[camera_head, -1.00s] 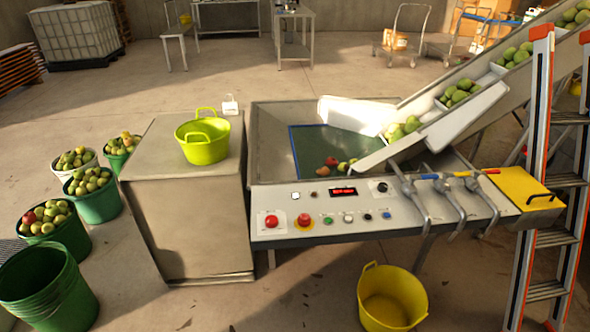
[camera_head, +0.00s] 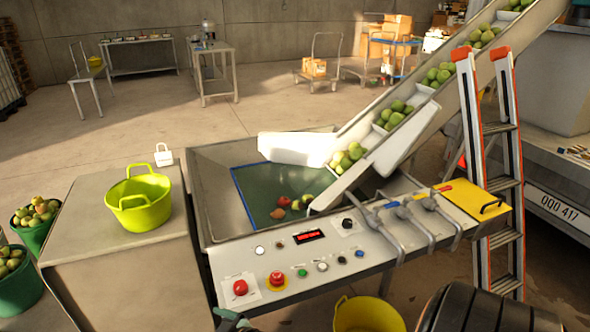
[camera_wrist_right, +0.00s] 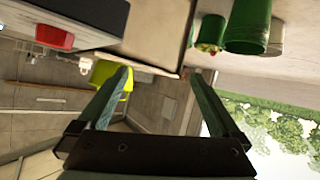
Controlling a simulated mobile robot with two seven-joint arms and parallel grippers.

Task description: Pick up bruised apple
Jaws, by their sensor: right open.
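A few small apples lie on the green bed of the sorting tray (camera_head: 262,172) in the head view. A brownish-red one (camera_head: 277,213), perhaps the bruised apple, lies nearest the panel. A red one (camera_head: 285,202) and a greener one (camera_head: 307,198) lie just beyond it. Bruises are too small to make out. My right gripper (camera_wrist_right: 160,75) is open and empty in its wrist view, with no apple between its fingers. A dark teal tip (camera_head: 232,320) at the head view's bottom edge looks like part of it, below the red button. My left gripper is not in view.
A yellow-green tub (camera_head: 138,203) stands on the grey cabinet left of the tray. A chute (camera_head: 400,150) with green apples slopes down into the tray. The control panel (camera_head: 335,255) with levers borders the tray's near side. An orange-edged ladder (camera_head: 513,170) stands right. A yellow bucket (camera_head: 365,315) sits below.

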